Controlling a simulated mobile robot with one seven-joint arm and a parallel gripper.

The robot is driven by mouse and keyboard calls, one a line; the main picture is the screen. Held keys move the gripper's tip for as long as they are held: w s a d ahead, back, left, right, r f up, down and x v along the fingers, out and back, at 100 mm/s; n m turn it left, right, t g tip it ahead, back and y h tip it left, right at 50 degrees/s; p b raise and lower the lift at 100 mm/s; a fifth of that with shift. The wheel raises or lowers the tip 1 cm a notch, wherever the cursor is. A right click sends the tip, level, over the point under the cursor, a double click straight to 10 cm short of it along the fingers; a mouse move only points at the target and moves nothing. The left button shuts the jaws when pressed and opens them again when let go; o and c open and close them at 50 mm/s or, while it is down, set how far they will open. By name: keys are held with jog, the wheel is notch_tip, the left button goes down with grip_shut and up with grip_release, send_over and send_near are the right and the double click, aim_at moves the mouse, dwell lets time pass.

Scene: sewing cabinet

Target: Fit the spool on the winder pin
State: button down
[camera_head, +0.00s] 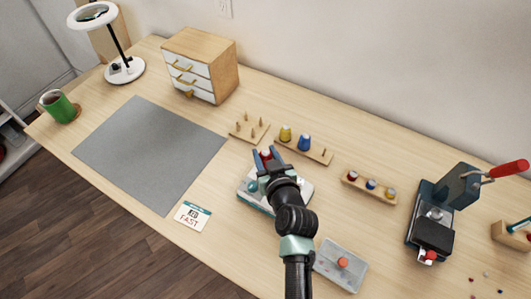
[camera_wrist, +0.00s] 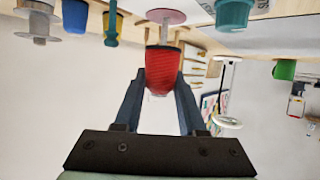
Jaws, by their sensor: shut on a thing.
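My gripper (camera_wrist: 163,88) is shut on the red spool (camera_wrist: 163,70), with one dark finger on each side. In the head view, the red spool (camera_head: 266,154) shows between the fingers above the white and teal winder (camera_head: 250,200), partly hidden by my arm. In the wrist view, which is upside down, a thin grey pin (camera_wrist: 168,30) stands on a pink disc (camera_wrist: 166,16) close to the spool's end. Part of the pin shows between disc and spool. I cannot tell whether the pin's tip has entered the spool.
A wooden rack (camera_head: 318,155) behind holds a yellow cone (camera_head: 285,133) and a blue cone (camera_head: 304,142). A pegged board (camera_head: 248,131) stands to its left, and a rack of small spools (camera_head: 370,187) to its right.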

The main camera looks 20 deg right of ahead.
jog(key=shift+f+b, duration=1.5)
jog(key=shift+b, duration=0.2)
dwell(1.9)
jog(key=shift+c, duration=2)
grip_release()
jog(key=v, duration=1.3)
